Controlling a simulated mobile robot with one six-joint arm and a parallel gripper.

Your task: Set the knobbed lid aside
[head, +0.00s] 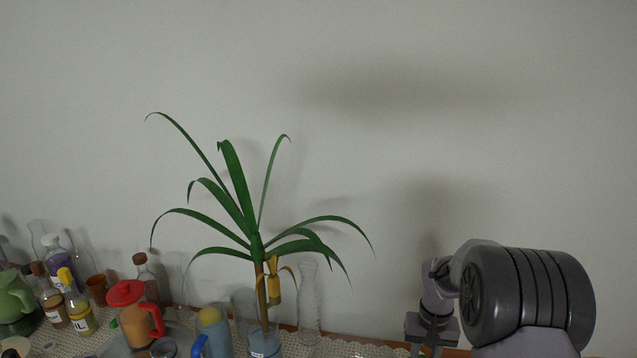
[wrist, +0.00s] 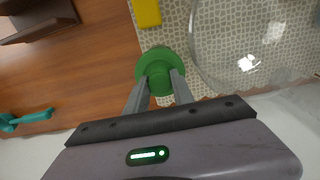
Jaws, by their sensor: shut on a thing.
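The green knobbed lid (wrist: 158,60) is round and shows at the middle of the wrist view, at the tips of my gripper (wrist: 158,88). The two grey fingers are closed on it. The lid appears over the edge of a patterned mat, where the mat meets bare wood. I cannot tell how high it is above the surface. In the head view my arm is at the lower right, and the fingers and lid are below the frame.
In the wrist view a clear glass vessel (wrist: 238,45) is right of the lid, a yellow object (wrist: 147,12) beyond it, and a teal object (wrist: 22,120) at left on bare wood (wrist: 80,75). In the head view, a potted plant (head: 256,245) and red-lidded pitcher (head: 136,318) stand among bottles.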

